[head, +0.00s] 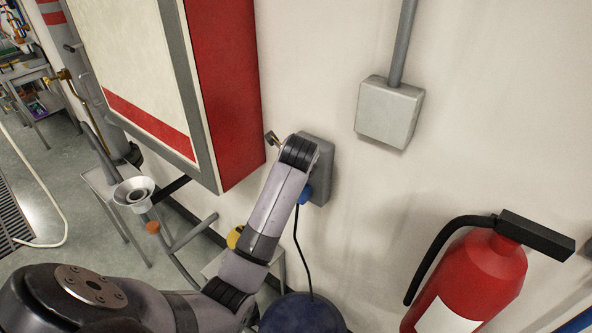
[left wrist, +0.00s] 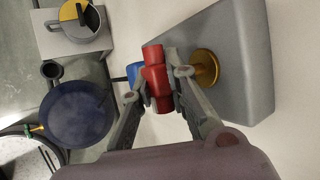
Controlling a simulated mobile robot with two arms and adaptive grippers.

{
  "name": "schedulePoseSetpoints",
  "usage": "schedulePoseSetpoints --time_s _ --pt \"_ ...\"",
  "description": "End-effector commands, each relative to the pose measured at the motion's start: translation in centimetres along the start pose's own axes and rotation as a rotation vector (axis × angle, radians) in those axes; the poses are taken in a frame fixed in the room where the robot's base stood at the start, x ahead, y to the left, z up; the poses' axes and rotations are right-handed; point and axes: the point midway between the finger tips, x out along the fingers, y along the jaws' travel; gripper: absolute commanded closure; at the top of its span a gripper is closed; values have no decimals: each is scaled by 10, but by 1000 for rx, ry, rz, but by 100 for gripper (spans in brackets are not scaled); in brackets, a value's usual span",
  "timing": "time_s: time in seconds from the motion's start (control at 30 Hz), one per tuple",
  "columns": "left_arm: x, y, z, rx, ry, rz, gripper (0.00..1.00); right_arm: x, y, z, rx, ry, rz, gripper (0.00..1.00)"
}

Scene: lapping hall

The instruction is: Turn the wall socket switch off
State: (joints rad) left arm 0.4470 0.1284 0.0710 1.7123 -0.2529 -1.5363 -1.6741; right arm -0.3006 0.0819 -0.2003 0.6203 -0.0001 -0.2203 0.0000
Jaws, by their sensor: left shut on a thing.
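The wall socket (head: 325,172) is a grey box on the pale wall, partly covered by my left wrist in the head view. In the left wrist view the grey box (left wrist: 235,60) carries a round brass disc (left wrist: 206,68). A red handle (left wrist: 157,80) stands in front of it, between the fingers of my left gripper (left wrist: 160,88), which is shut on it. A blue plug (head: 306,194) sits at the box's lower side with a black cord (head: 298,245) hanging down; blue also shows behind the left finger (left wrist: 133,72). The switch's setting cannot be read. My right gripper is not in view.
A red-sided cabinet (head: 228,90) stands out from the wall close left of the socket. A grey junction box (head: 389,112) with conduit is to the right. A red fire extinguisher (head: 470,280) hangs lower right. A dark blue round thing (head: 300,315) is below.

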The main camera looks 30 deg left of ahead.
Motion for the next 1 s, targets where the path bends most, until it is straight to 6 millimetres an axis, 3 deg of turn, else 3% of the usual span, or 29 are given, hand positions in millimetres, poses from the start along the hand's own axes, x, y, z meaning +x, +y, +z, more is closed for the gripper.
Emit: schedulePoseSetpoints --time_s 0.23,0.27,0.57,0.87,1.0 --pt "0 1 0 -2 2 2 100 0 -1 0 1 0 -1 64" --pt "0 1 0 -2 2 2 84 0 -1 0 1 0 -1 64" --pt "0 0 0 -1 1 1 64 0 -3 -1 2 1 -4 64" --pt "-1 0 0 -1 0 -1 64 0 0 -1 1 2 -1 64" --pt "-13 -1 0 -1 0 -3 64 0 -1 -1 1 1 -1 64"
